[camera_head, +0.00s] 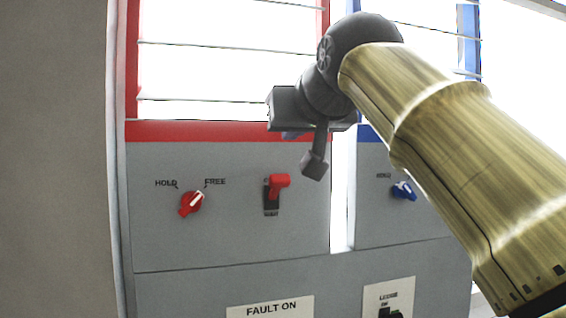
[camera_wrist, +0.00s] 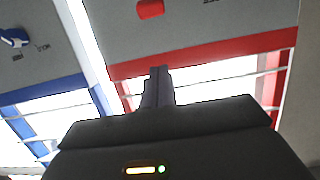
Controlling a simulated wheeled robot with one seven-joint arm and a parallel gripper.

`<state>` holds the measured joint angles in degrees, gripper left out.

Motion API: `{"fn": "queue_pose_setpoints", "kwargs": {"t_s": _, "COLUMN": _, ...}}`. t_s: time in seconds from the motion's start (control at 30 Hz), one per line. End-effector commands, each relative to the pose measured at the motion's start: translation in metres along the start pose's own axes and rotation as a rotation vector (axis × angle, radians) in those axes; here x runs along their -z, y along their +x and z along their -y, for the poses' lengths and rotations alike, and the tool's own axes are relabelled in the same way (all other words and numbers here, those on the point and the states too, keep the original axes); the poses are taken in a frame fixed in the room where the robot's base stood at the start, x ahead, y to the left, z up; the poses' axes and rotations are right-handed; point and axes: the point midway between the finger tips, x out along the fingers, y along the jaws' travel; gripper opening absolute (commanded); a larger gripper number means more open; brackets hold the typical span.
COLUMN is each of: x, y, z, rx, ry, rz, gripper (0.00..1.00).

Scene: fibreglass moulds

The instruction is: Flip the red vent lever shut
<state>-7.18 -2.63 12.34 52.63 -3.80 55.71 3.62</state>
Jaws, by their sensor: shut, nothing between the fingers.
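The red vent lever (camera_head: 278,184) sticks out of a small dark slot plate on the grey panel under the red-framed window. The label below the lever is too small to read. In the wrist view the red lever (camera_wrist: 150,9) shows at the top edge, partly cut off. My gripper (camera_head: 314,166) is shut and empty, up and to the right of the lever in the head view and apart from it. Its closed fingers (camera_wrist: 158,86) also show in the wrist view, against the red frame.
A red knob (camera_head: 191,204) marked HOLD and FREE sits left of the lever. A blue knob (camera_head: 404,190) is on the right-hand panel, past a bright gap. Below are a FAULT ON label (camera_head: 270,308) and a LEDGE switch plate (camera_head: 389,296). A wall (camera_head: 52,160) stands at left.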

Motion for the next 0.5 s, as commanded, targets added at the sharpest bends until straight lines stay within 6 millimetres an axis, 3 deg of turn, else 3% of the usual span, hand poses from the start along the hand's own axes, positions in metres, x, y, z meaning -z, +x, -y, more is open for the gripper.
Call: {"fn": "queue_pose_setpoints", "kwargs": {"t_s": 0.5, "x": 0.002, "y": 0.087, "z": 0.000, "rx": 0.001, "ry": 0.000, "rz": 0.005, "gripper": 0.00}}
